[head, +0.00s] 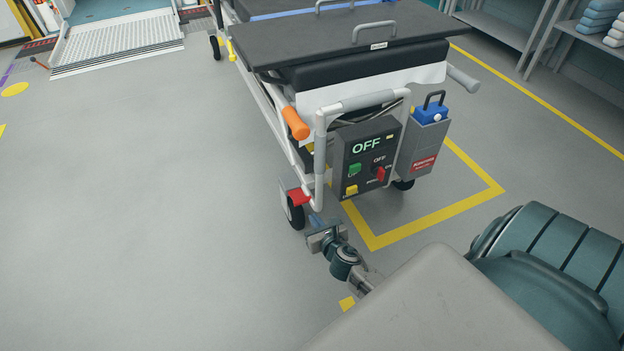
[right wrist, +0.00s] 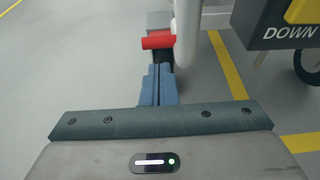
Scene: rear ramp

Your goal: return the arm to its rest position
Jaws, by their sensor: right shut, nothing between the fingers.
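My right gripper (head: 316,219) is low by the near left corner of a wheeled stretcher (head: 345,62). In the right wrist view its two blue fingers (right wrist: 159,78) are closed together with nothing between them. They point at a red pedal (right wrist: 158,42) beside the stretcher's white frame post. The pedal (head: 299,197) also shows in the head view, just above a black wheel. I cannot tell whether the fingertips touch it. My left gripper is not in view.
A control box (head: 366,158) reading OFF hangs on the stretcher's end, with a grey holder (head: 424,146) to its right. An orange grip (head: 295,123) sticks out at the left. A ramp (head: 118,40) is at the back left. The floor (head: 140,200) at left is clear.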

